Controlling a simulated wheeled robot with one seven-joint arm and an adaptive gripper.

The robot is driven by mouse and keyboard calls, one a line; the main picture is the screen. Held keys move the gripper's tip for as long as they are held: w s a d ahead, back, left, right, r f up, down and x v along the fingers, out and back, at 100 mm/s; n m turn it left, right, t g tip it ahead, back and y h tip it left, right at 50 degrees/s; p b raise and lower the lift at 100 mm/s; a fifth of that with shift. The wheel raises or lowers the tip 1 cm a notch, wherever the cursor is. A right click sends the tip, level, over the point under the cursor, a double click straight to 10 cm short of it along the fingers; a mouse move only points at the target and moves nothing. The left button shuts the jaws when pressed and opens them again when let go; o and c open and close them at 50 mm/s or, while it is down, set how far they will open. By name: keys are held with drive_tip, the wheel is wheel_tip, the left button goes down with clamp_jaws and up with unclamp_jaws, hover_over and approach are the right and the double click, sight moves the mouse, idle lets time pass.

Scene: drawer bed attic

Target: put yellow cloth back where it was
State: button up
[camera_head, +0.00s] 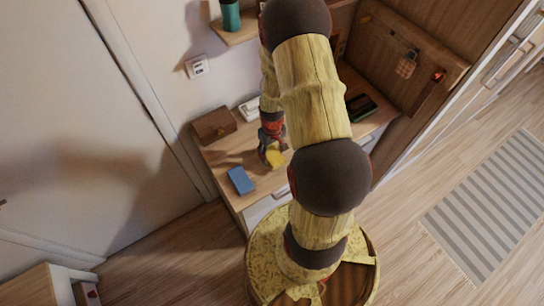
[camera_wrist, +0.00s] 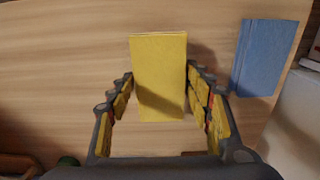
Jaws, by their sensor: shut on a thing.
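The yellow cloth (camera_head: 276,157) is a folded rectangle at the wooden desk top (camera_head: 222,158). In the wrist view the yellow cloth (camera_wrist: 158,75) lies between the two fingers, with its far end reaching past the fingertips. My gripper (camera_head: 270,143) points down over the desk and is shut on the cloth; its fingers (camera_wrist: 159,82) flank the cloth's left and right sides. I cannot tell whether the cloth touches the desk. My arm hides part of the desk in the head view.
A folded blue cloth (camera_head: 241,180) lies near the desk's front-left edge, also in the wrist view (camera_wrist: 265,57). A brown box (camera_head: 214,125) stands at the back left. A black item (camera_head: 361,107) lies at the right. A teal container (camera_head: 231,15) stands on a shelf above.

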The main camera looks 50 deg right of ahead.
sight(272, 153)
drive_tip(key=shift+f, duration=1.5)
drive_tip(key=shift+f, duration=0.1)
drive_tip(key=shift+f, duration=0.15)
drive_tip(key=o, duration=1.1)
drive_tip(key=shift+r, duration=0.2)
